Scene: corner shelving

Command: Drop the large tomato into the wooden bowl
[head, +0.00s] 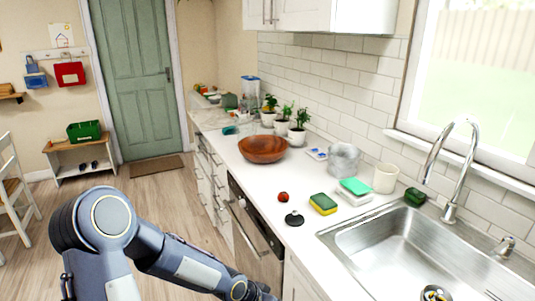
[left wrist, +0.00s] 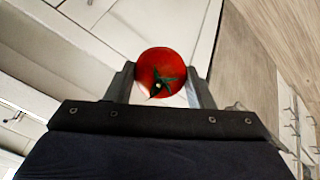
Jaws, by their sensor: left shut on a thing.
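In the left wrist view, my left gripper (left wrist: 161,88) is shut on a red tomato (left wrist: 160,67) with a green stem, one finger on each side. In the head view my left arm comes in from the left, low in front of the counter's cabinets; its gripper end is mostly cut off at the bottom edge, and the held tomato does not show there. The brown wooden bowl (head: 263,149) stands upright on the white counter, farther back than my arm. A small red tomato (head: 283,197) lies on the counter nearer me. My right gripper is not in view.
A black lid-like object (head: 294,219), a yellow-green sponge (head: 323,204), a grey pot (head: 344,159) and a white cup (head: 386,178) stand on the counter (head: 250,180). The sink (head: 400,245) is at right. Potted plants (head: 298,127) stand behind the bowl. The counter's front strip is mostly clear.

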